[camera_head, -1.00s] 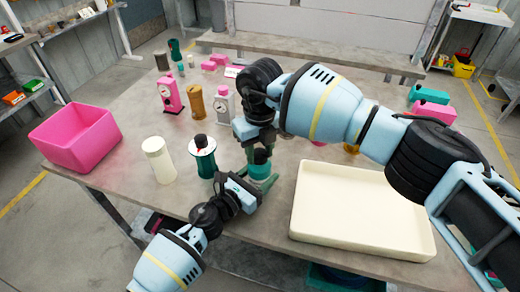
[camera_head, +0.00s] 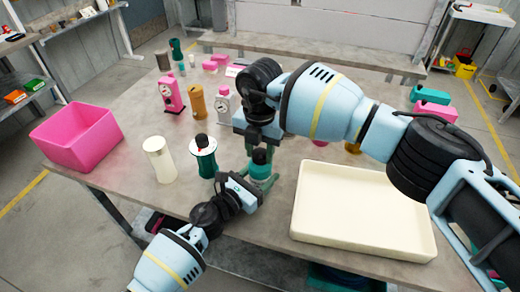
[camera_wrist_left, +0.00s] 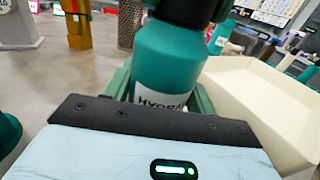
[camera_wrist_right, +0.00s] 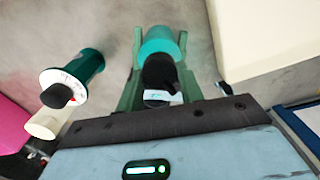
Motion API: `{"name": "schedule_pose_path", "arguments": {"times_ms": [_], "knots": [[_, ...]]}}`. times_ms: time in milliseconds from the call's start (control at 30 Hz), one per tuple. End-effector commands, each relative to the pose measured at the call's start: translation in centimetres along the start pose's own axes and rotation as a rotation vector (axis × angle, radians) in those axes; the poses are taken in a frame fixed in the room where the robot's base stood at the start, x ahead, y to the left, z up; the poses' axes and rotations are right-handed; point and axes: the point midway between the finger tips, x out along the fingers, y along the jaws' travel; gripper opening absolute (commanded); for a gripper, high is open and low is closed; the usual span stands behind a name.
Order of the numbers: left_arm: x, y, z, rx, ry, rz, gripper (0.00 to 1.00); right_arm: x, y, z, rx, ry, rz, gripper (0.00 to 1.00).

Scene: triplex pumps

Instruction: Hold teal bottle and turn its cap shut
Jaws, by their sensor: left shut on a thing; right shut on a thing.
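The teal bottle (camera_head: 260,171) stands upright near the front middle of the table, with a black cap (camera_head: 260,156) on top. In the left wrist view the bottle (camera_wrist_left: 165,68) shows a white label, partly hidden by my gripper. My left gripper (camera_head: 262,182) is shut around the bottle's body from the front. My right gripper (camera_head: 262,145) comes down from above and is shut on the cap. In the right wrist view the black cap (camera_wrist_right: 158,72) lies between its fingers, with the teal body (camera_wrist_right: 160,42) beyond. Whether the cap is fully tight cannot be seen.
A cream tray (camera_head: 365,238) lies close to the right. A dark green canister with a white disc (camera_head: 204,146) and a cream cylinder (camera_head: 159,161) stand to the left. A pink bin (camera_head: 77,135) sits at the left edge. Pumps (camera_head: 171,95) stand farther back.

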Motion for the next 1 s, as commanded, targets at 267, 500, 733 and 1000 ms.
{"name": "schedule_pose_path", "arguments": {"times_ms": [267,500,733,1000], "knots": [[-0.03,-0.03,-0.07,0.0,0.001,-0.001,0.23,-0.11,0.05,0.13,0.197,-0.003,0.002,0.14],[-0.03,-0.03,-0.08,0.0,0.002,-0.001,0.23,-0.11,0.07,0.14,0.294,-0.003,0.002,0.14],[-0.04,-0.03,-0.08,0.0,0.002,-0.001,0.23,-0.12,0.07,0.15,0.327,-0.003,0.002,0.14],[-0.04,-0.02,-0.1,0.0,0.002,0.0,0.23,-0.12,0.07,0.15,0.33,-0.003,0.002,0.14]]}}
